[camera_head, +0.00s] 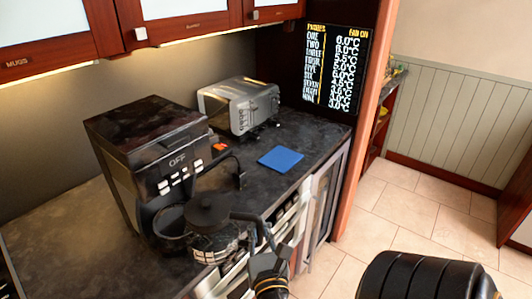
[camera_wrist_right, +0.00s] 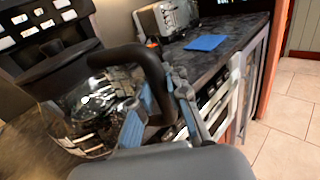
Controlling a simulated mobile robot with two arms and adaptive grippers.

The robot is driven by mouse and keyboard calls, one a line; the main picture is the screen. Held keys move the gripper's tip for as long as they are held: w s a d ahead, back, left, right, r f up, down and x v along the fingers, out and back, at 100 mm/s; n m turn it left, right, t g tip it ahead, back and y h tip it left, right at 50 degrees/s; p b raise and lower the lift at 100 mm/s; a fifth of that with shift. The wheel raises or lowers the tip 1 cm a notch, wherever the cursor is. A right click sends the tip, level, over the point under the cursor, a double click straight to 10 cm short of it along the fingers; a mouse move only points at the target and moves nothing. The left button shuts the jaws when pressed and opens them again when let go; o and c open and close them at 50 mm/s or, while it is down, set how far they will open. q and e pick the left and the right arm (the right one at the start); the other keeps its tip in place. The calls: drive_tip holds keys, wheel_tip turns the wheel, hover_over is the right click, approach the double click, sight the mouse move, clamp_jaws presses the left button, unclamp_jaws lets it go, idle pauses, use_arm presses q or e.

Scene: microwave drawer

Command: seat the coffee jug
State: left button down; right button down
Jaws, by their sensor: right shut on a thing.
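The coffee jug (camera_head: 212,243) has a dark lid, a shiny body and a black handle. It is in front of the coffee machine (camera_head: 160,145), a dark box with an "OFF" display and white buttons. My right gripper (camera_head: 262,240) is shut on the jug's handle. In the right wrist view the jug (camera_wrist_right: 90,105) is at the left, with the gripper (camera_wrist_right: 155,105) around the black handle. The jug looks upright near the machine's front base. I cannot tell whether it touches the base. My left gripper is not in view.
A silver toaster (camera_head: 240,105) stands farther back on the dark counter (camera_head: 310,130). A blue mat (camera_head: 281,159) lies on the counter to the right of the machine. Wall cupboards (camera_head: 185,20) hang above. Drawer fronts and handles are below the counter edge. Tiled floor (camera_head: 400,190) is open at the right.

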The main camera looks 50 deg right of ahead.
drive_tip(key=shift+w+a+p, duration=0.15)
drive_tip(key=shift+w+p, duration=0.45)
drive_tip(key=shift+w, duration=1.25)
drive_tip(key=shift+w+a+p, duration=0.15)
drive_tip(key=shift+w+p, duration=0.45)
drive_tip(key=shift+w, duration=1.3)
drive_tip(key=shift+w+a+p, duration=0.15)
drive_tip(key=shift+w+p, duration=0.45)
drive_tip(key=shift+w, duration=1.25)
drive_tip(key=shift+w+a, duration=0.2)
drive_tip(key=shift+w, duration=2.2)
drive_tip(key=shift+p, duration=0.75)
drive_tip(key=shift+f, duration=0.15)
drive_tip(key=shift+f, duration=0.4)
drive_tip(key=shift+r, duration=0.1)
drive_tip(key=shift+f, duration=0.25)
